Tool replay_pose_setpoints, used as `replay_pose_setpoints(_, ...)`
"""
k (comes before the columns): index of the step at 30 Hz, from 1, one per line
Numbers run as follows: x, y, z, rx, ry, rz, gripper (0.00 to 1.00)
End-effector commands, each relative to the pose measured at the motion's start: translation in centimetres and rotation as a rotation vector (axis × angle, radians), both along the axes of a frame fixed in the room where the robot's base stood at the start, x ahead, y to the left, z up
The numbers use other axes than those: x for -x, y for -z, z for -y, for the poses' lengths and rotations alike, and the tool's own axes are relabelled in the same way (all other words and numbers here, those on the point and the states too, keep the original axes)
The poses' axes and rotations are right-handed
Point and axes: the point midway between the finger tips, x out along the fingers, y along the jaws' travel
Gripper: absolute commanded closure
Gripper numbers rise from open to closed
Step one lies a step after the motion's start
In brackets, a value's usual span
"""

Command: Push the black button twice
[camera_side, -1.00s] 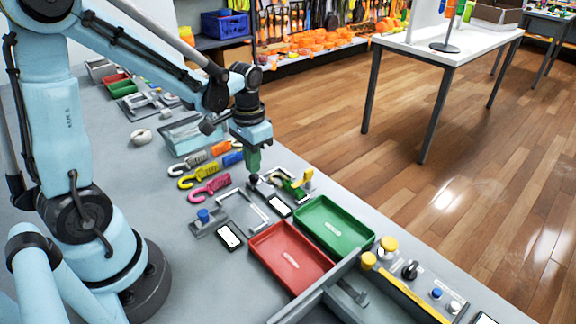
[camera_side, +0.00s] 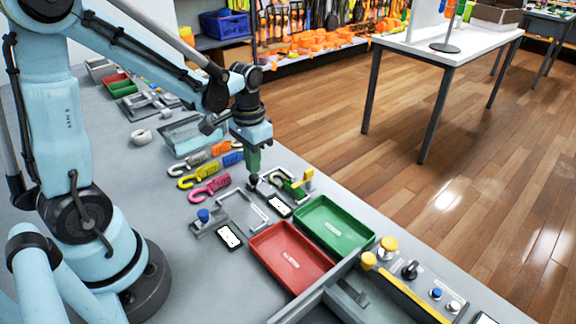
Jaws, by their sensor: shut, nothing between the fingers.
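My gripper (camera_side: 253,163), with green fingers, points straight down over the near worktop and is shut. A small black round piece (camera_side: 253,181) shows right at the fingertips. It may be the black button, and I cannot tell whether the fingers touch it or press it. A black knob (camera_side: 410,269) stands on a grey panel at the lower right, well away from my gripper.
A red tray (camera_side: 291,258) and a green tray (camera_side: 334,227) lie to the lower right. A blue button (camera_side: 203,215) and phone-like devices (camera_side: 229,237) sit in front. A yellow-handled fixture (camera_side: 308,178) stands close on the right.

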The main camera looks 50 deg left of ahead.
Motion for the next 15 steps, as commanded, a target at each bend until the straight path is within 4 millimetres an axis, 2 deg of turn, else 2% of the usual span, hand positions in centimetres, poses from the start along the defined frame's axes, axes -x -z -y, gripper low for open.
replay_pose_setpoints(15, -0.04, 0.94, -0.01, 0.0, 0.0, 0.0, 1.0)
